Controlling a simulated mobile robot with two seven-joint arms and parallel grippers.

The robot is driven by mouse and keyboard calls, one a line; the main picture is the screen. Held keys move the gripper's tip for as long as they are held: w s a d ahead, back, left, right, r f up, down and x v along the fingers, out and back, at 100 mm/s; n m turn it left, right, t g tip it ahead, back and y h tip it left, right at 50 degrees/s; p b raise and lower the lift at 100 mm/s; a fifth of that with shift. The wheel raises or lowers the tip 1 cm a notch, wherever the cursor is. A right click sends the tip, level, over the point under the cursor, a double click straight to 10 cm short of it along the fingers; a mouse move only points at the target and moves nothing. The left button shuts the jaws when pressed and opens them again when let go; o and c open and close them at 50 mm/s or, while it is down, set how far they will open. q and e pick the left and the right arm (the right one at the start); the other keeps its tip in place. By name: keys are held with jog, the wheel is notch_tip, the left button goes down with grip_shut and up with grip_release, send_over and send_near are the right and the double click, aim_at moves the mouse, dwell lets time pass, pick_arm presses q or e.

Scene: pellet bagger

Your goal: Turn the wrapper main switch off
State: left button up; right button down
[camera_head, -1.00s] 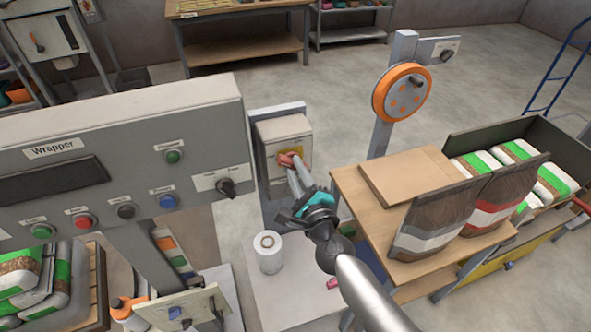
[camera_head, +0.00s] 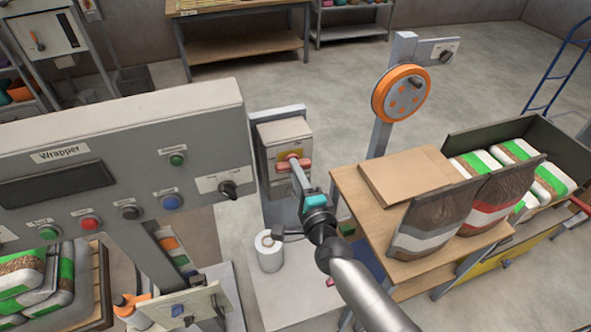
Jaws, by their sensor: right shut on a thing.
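The wrapper main switch is a red handle (camera_head: 281,168) on a yellow plate (camera_head: 289,153), on the front of a grey box (camera_head: 285,132) right of the Wrapper panel (camera_head: 110,150). The red handle lies roughly level across the plate. My right gripper (camera_head: 293,164) reaches up to it from below and is shut on the handle. The fingers cover the middle of the handle. My left gripper is not in view.
A wooden table (camera_head: 350,190) with a flat cardboard piece (camera_head: 415,175) and brown bags (camera_head: 435,218) stands close right of my arm. A post with an orange wheel (camera_head: 402,93) rises behind it. A white roll (camera_head: 269,251) stands below the box.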

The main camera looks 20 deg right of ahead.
jog(key=shift+n, duration=0.6)
jog(key=c, duration=0.7)
grip_release()
jog(key=s, duration=1)
jog(key=s+b, duration=0.1)
jog(key=s, duration=0.4)
jog(key=shift+s+d, duration=0.15)
jog(key=shift+d, duration=0.1)
